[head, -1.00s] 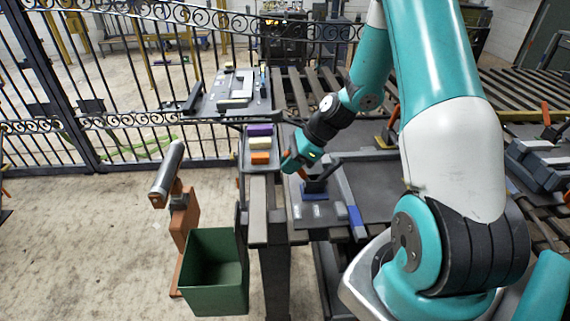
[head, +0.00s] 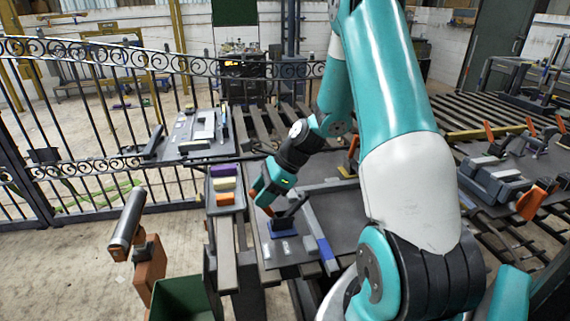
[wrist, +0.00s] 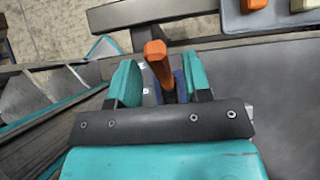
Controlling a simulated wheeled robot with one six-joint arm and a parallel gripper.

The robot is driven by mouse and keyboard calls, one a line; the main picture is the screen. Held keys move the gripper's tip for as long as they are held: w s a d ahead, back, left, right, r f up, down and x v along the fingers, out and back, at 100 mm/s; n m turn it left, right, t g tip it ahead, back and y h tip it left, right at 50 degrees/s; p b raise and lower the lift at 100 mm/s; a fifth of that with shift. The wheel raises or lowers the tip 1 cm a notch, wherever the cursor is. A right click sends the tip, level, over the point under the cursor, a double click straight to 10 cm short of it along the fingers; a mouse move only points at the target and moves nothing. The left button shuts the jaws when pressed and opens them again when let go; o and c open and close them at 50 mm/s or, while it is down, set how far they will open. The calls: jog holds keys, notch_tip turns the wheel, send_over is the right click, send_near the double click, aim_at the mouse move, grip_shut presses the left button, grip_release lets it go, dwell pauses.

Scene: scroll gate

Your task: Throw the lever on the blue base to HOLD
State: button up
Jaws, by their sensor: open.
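The blue base (head: 283,231) sits on the dark bench top, left of centre in the head view. Its dark lever with an orange handle rises from it. In the wrist view the orange handle (wrist: 157,62) stands between my two teal fingers, with gaps on both sides. My gripper (head: 266,202) is at the lever's handle, pointing down, and it also shows in the wrist view (wrist: 164,80). It is open and not clamped on the handle. Part of the lever and base is hidden by the gripper. No HOLD marking is readable.
A tray (head: 238,208) with purple, yellow and orange blocks lies just left of the gripper. A lever on a yellow base (head: 346,171) stands behind. A green bin (head: 180,300) is at front left; a black gate (head: 100,150) stands behind.

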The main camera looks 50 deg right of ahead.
jog(key=v, duration=1.4)
jog(key=shift+r, duration=0.1)
